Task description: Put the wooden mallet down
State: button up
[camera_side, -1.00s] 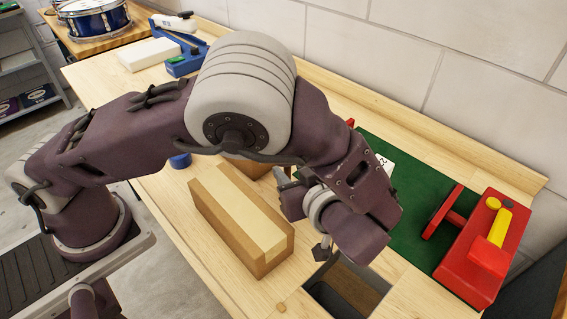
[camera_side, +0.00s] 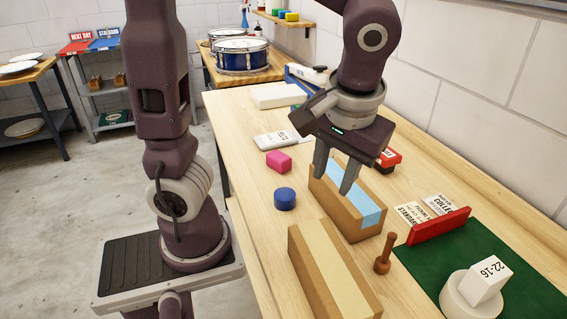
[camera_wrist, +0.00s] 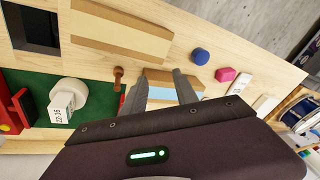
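A small turned wooden piece, which looks like the wooden mallet (camera_side: 383,255), stands upright on the bench, round knob up, beside the green mat. It also shows in the wrist view (camera_wrist: 118,78). My gripper (camera_side: 332,186) points down with its two fingers apart and nothing between them. It is above the cardboard box with the light blue strip (camera_side: 372,212), to the left of the mallet and apart from it. In the wrist view my gripper (camera_wrist: 160,75) also shows spread fingers, with that box partly hidden behind them.
A tan-striped box (camera_side: 335,275) lies in front. A blue cylinder (camera_side: 285,199) and pink block (camera_side: 279,161) are to the left. The green mat (camera_side: 420,262) holds a white round piece (camera_side: 462,294) with a labelled block and a red bar (camera_side: 440,226). The wrist view shows a dark bench opening (camera_wrist: 36,28).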

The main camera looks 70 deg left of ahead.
jog(key=s+a+r+m+t+h, duration=0.1)
jog(key=s+r+m+t+h, duration=0.1)
jog(key=s+m, duration=0.4)
jog(key=shift+s+a+r+t+h, duration=0.3)
jog(key=shift+s+t+h, duration=0.2)
jog(key=shift+s+t, duration=0.8)
jog(key=shift+w+r, duration=0.1)
